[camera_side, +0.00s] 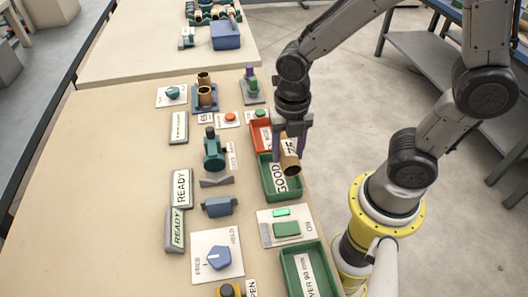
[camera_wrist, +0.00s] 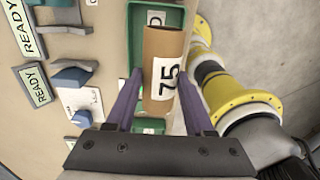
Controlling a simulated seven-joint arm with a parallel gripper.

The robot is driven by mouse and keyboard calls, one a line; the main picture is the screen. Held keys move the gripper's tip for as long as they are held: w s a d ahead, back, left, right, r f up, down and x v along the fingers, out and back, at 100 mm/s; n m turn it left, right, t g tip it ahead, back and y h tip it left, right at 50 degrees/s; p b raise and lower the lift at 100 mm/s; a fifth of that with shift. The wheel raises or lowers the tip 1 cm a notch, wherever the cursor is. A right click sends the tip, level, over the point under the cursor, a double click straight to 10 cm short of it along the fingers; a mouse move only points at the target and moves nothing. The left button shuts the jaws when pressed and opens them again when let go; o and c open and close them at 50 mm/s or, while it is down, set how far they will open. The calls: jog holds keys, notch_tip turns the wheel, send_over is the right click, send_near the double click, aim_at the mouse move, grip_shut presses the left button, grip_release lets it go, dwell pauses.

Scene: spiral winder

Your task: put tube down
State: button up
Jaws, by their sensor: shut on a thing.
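A brown cardboard tube (camera_side: 291,157) with a white label is held in my gripper (camera_side: 293,150). In the wrist view the tube (camera_wrist: 164,45) shows a label reading "75" and sits between the two purple fingers of my gripper (camera_wrist: 160,92). The tube is above the green tray (camera_side: 268,180) labelled GOOD, over its right part. In the wrist view part of the green tray (camera_wrist: 134,50) shows behind the tube. I cannot tell how high the tube is above the tray floor.
A red tray (camera_side: 257,133) adjoins the green tray on the far side. Another green tray (camera_side: 288,262) stands at the near edge. A panel with a green button (camera_side: 287,229) lies between. Two brown tubes (camera_side: 205,88) stand in a holder at the back. READY signs (camera_side: 182,187) stand left.

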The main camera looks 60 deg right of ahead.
jog(key=shift+s+d+n, duration=0.3)
jog(key=shift+s+d, duration=0.1)
jog(key=shift+s, duration=0.2)
jog(key=s+d+r, duration=0.1)
jog(key=d+r, duration=0.4)
jog(key=d, duration=0.2)
jog(key=w+f, duration=0.3)
jog(key=w, duration=0.1)
jog(key=w+d+f, duration=0.1)
jog(key=w+f, duration=0.1)
jog(key=w, duration=0.2)
jog(key=w+d+f, duration=0.1)
jog(key=w+f, duration=0.2)
jog(key=w, duration=0.2)
jog(key=shift+f, duration=0.35)
jog(key=shift+w+f, duration=0.25)
jog(key=shift+f, duration=1.6)
jog(key=shift+f, duration=0.35)
jog(key=o, duration=1)
